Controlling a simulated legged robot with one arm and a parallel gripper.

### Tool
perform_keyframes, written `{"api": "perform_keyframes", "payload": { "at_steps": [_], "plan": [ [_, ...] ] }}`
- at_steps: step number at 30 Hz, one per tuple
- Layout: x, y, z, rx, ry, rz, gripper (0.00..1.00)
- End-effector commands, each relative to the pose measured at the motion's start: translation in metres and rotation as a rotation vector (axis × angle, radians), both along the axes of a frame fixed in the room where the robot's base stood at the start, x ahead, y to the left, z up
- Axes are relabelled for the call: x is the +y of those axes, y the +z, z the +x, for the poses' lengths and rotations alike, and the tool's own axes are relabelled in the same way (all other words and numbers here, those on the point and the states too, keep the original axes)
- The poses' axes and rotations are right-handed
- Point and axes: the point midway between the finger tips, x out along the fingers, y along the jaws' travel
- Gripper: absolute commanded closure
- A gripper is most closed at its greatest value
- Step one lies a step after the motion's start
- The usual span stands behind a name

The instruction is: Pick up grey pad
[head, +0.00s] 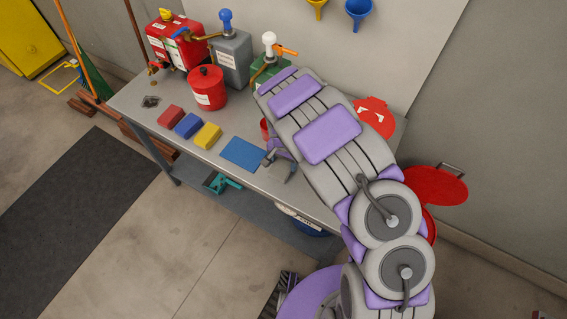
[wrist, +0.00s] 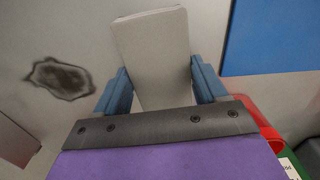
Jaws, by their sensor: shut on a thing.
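The grey pad (wrist: 152,45) is a light, flat rectangular block in the wrist view. It lies lengthwise between the two blue fingers of my gripper (wrist: 159,65), which are shut on its sides. Its far end sticks out past the fingertips, and its near end is hidden behind the dark bar of my gripper. In the head view my gripper (head: 279,163) is low over the workbench, just right of a blue mat (head: 241,154). The pad cannot be made out there. I cannot tell whether it touches the bench top.
The workbench (head: 190,165) holds red (head: 171,116), blue (head: 188,125) and yellow (head: 208,135) blocks on the left. A red lidded can (head: 207,89) and pump containers (head: 232,60) stand behind. A dark stain (wrist: 60,79) shows in the wrist view.

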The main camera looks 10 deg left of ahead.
Motion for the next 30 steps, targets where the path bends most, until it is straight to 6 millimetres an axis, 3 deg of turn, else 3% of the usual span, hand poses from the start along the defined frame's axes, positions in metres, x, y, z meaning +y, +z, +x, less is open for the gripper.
{"api": "perform_keyframes", "payload": {
  "at_steps": [7,14,23,30],
  "plan": [
    [0.000,0.008,0.000,-0.001,-0.001,0.001,0.58],
    [0.000,0.037,0.000,-0.003,-0.001,0.002,0.58],
    [-0.031,0.041,-0.028,-0.001,-0.004,0.002,0.58],
    [-0.068,0.045,-0.063,0.004,-0.005,0.001,0.58]
  ]
}}
